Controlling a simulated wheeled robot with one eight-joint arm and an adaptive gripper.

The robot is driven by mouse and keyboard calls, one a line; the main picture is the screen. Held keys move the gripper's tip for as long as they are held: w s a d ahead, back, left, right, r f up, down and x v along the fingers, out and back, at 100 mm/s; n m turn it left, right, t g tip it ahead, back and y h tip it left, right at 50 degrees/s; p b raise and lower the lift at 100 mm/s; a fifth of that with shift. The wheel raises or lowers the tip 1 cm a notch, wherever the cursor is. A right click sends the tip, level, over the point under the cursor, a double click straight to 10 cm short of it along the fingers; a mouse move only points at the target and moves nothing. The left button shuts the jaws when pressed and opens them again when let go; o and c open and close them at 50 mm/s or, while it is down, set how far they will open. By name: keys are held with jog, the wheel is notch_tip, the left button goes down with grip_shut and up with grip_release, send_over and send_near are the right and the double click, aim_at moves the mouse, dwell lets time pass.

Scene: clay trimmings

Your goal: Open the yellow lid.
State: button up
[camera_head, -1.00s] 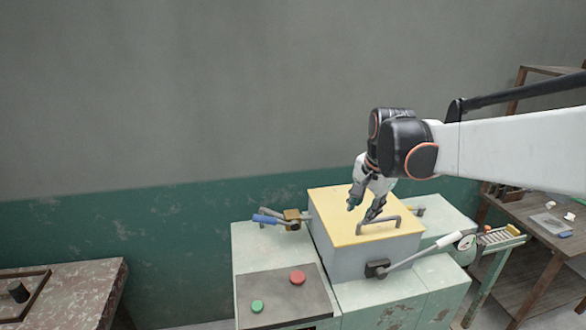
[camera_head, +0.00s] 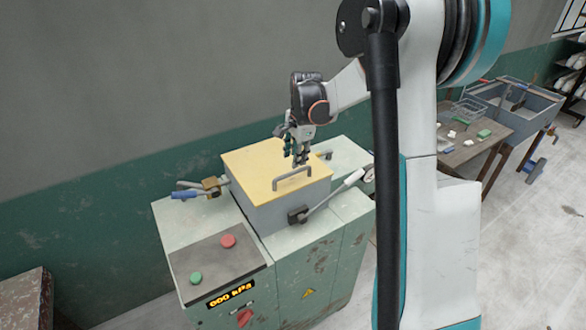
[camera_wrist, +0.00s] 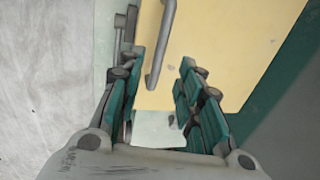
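The yellow lid (camera_head: 262,166) lies flat and closed on a grey box on top of the green machine. A grey bar handle (camera_head: 292,176) stands on the lid near its front edge. The lid (camera_wrist: 225,50) and the handle (camera_wrist: 161,45) also show in the wrist view. My gripper (camera_head: 297,163) points down over the lid, just behind the handle. In the wrist view its two teal-padded fingers (camera_wrist: 160,80) are spread apart, with the handle between them toward the left finger. I cannot tell how far the fingertips are above the lid.
The green machine (camera_head: 320,262) carries a red button (camera_head: 228,241), a green button (camera_head: 196,278) and a pressure display (camera_head: 230,293). A white-handled lever (camera_head: 340,189) sits at the box's right front, a blue-handled one (camera_head: 186,194) at its left. A wooden table (camera_head: 478,140) stands at right.

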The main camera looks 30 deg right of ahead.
aim_at(292, 172)
jog(key=f, duration=0.3)
jog(key=w+f, duration=0.1)
jog(key=f, duration=0.2)
jog(key=shift+w+f, duration=0.15)
jog(key=shift+f, duration=0.2)
grip_shut()
